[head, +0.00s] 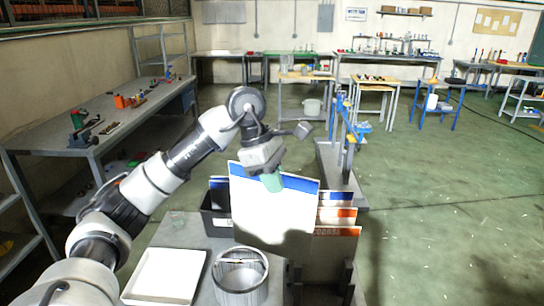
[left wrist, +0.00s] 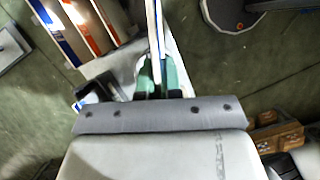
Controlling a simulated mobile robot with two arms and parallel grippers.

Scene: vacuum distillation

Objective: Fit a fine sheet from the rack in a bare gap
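A large white sheet with a blue band along its top (head: 275,212) stands nearly upright, slightly tilted, in the head view. My left gripper (head: 272,180) is at its top edge, one green finger in front of the band. In the left wrist view the green fingers (left wrist: 160,78) are shut on this sheet, seen edge-on as a thin white strip (left wrist: 154,35). Other sheets with blue and orange bands (head: 337,215) stand behind it to the right; they also show in the left wrist view (left wrist: 82,28). The held sheet hides most of the rack and its gaps. My right gripper is not in view.
A white tray (head: 143,292) and a round metal container (head: 240,290) stand on the near grey surface. A black bin (head: 213,222) is just left of the held sheet. A long workbench with tools (head: 95,130) runs along the left. The green floor at right is open.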

